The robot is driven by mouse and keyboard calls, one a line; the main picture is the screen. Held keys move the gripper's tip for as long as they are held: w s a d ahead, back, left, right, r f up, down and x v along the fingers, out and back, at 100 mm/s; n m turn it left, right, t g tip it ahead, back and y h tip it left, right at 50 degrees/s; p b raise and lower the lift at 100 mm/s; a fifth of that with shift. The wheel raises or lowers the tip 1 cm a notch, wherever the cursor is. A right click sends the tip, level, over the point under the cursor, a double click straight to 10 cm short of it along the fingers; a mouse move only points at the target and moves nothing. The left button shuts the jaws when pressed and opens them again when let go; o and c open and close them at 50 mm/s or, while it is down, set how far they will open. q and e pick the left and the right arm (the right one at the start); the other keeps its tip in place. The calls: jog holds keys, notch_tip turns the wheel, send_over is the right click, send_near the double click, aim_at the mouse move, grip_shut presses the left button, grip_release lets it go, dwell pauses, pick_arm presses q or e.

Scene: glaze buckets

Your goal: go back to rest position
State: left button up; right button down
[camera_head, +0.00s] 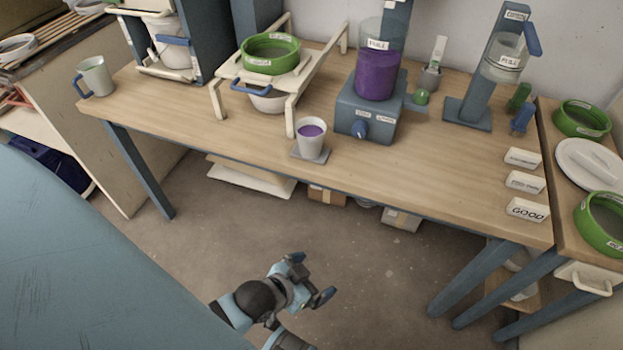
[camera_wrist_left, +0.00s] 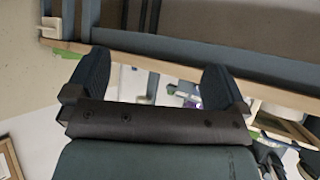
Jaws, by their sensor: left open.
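My left gripper (camera_head: 311,278) is low in the head view, over the floor in front of the table, apart from everything. Its two fingers are spread and nothing is between them. In the left wrist view the gripper (camera_wrist_left: 158,80) also shows open and empty, with a table edge beyond its fingers. My right gripper is in neither view.
The wooden table (camera_head: 240,125) carries a white cup with purple liquid (camera_head: 311,136), a purple-filled mixer (camera_head: 376,75), a green sieve (camera_head: 270,54) on a stand and a grey mug (camera_head: 94,77). Table legs stand at right. The floor (camera_head: 370,265) around the gripper is clear.

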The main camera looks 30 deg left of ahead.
pick_arm(q)
jog(key=shift+s+n, duration=0.1)
jog(key=shift+n, duration=0.2)
jog(key=shift+r, duration=0.15)
notch_tip(320, 180, up, 15)
jog(key=a+p, duration=0.1)
jog(key=p, duration=1.8)
jog(key=shift+s, duration=0.45)
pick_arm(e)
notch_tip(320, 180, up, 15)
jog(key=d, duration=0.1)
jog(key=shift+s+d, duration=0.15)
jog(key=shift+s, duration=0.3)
pick_arm(q)
jog(key=shift+a, duration=0.1)
